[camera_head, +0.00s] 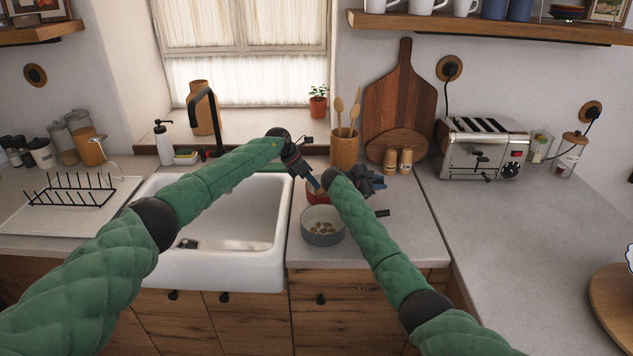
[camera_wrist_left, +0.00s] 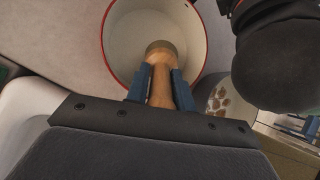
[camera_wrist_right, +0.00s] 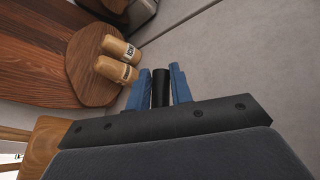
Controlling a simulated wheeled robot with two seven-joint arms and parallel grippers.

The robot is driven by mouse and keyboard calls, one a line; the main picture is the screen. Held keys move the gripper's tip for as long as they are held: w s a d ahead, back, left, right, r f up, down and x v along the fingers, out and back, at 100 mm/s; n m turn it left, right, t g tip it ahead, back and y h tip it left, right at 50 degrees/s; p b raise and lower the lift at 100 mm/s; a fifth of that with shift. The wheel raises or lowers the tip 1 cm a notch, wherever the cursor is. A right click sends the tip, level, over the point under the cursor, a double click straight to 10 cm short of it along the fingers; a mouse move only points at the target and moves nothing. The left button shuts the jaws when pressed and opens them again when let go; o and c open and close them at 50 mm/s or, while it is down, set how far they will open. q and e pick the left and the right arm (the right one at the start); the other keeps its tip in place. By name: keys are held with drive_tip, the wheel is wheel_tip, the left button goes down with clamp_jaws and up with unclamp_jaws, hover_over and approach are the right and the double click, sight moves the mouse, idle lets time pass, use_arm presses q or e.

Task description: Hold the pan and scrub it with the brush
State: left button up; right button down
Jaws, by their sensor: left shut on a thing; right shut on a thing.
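A red pan (camera_head: 316,198) with a cream inside is partly hidden by my arms; its rim and clean-looking inside show in the left wrist view (camera_wrist_left: 122,40). My left gripper (camera_head: 313,183) is shut on the wooden handle of a brush (camera_wrist_left: 160,52), which points down into this pan. I cannot tell whether its bristles touch the pan. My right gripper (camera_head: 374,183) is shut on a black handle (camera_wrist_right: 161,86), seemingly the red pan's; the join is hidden. A grey pan (camera_head: 322,238) with brown spots inside stands in front on the counter, also in the left wrist view (camera_wrist_left: 225,104).
A white sink (camera_head: 225,270) lies left of the pans, with a black faucet (camera_head: 207,110) behind. A utensil holder (camera_head: 344,150), cutting boards (camera_head: 398,95), two shakers (camera_head: 405,160) and a toaster (camera_head: 483,150) stand behind and right. The right counter (camera_head: 520,245) is mostly clear.

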use_arm(q)
drive_tip(key=shift+w+a, duration=0.7)
drive_tip(key=shift+w, duration=0.35)
use_arm(e)
drive_tip(key=shift+f, duration=0.1)
use_arm(q)
drive_tip(key=shift+w+d, duration=0.1)
drive_tip(key=shift+w, duration=0.1)
drive_tip(key=shift+w+d, duration=0.55)
drive_tip(key=shift+w, duration=0.25)
drive_tip(key=shift+d, duration=1.15)
drive_tip(key=shift+s+d+r, duration=0.1)
drive_tip(key=shift+s+d, duration=0.2)
drive_tip(key=shift+s, duration=0.25)
drive_tip(key=shift+s+d, duration=0.3)
drive_tip(key=shift+s, duration=0.25)
drive_tip(key=shift+r, duration=0.1)
wheel_tip(320, 180, up, 7)
